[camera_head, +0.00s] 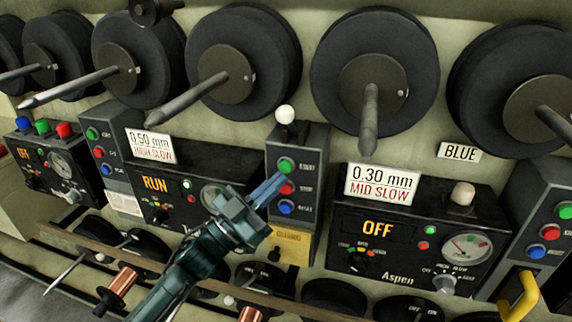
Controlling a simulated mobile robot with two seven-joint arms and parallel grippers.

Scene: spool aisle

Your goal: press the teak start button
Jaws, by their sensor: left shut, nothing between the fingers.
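A grey button panel (309,160) stands between the RUN box and the OFF box. It has a green button (285,165), a red button (287,187) and a blue button (286,207) in a column. The small lettering beside them is too small to read. My left gripper (274,185) comes up from the lower left. Its shut, empty fingertips are in front of this panel, just left of the green and red buttons; I cannot tell whether they touch. No name Teak is legible. My right gripper is not in view.
The RUN box (210,167) has a 0.50 mm sign; the Aspen box (340,223) reads OFF. Another panel (105,135) with buttons is at left, one at far right. Black spools (344,48) with protruding rods line the wall above. A yellow handle (524,297) sticks out lower right.

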